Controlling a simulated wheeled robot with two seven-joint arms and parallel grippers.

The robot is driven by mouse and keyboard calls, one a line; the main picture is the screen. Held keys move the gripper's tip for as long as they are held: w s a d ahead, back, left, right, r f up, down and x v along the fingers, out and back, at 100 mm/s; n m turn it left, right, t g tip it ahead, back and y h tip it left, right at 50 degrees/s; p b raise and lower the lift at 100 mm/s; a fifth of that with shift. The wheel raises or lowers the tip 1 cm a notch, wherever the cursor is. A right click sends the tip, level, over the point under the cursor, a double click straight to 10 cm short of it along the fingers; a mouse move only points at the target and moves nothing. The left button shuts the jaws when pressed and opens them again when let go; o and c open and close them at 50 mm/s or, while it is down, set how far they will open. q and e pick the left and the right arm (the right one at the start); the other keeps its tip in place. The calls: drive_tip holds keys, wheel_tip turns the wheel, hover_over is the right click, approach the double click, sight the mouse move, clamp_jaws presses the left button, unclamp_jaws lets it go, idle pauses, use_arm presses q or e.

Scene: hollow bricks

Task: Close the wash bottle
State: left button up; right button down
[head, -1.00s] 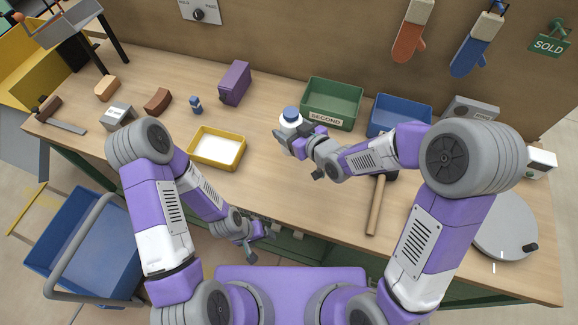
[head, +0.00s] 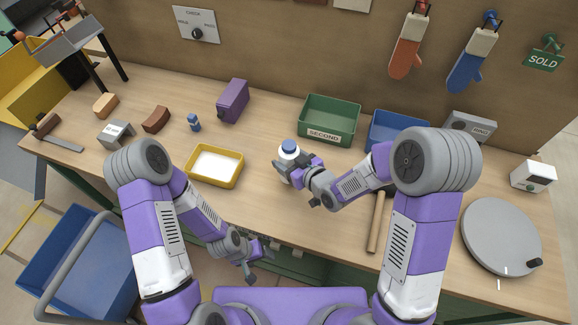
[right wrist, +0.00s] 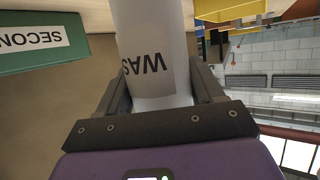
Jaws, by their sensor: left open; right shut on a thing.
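The wash bottle (head: 289,148) is white with a blue top and looks roughly upright in the head view, in front of the green bin. My right gripper (head: 284,168) is shut around its body; I cannot tell whether its base touches the table. In the right wrist view the white bottle (right wrist: 150,45) stands between the two fingers (right wrist: 160,98), with the letters "WAS" on it. Its top is out of that view, and I cannot tell how the blue top sits. My left gripper (head: 258,261) is open and empty, low near the table's front edge, apart from the bottle.
Behind the bottle are a green bin (head: 312,136) labelled SECOND and a blue bin (head: 380,143). A yellow tray (head: 201,179) stands to its left. A hammer (head: 375,222) and a grey turntable (head: 500,236) lie to the right. The table between tray and hammer is mostly clear.

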sight(289, 166)
wheel_tip(289, 166, down, 4)
drive_tip(key=shift+r, duration=0.2)
drive_tip(key=shift+r, duration=0.1)
drive_tip(key=shift+b, duration=0.3)
drive_tip(key=shift+f, duration=0.2)
drive_tip(key=shift+c, duration=0.8)
unclamp_jaws()
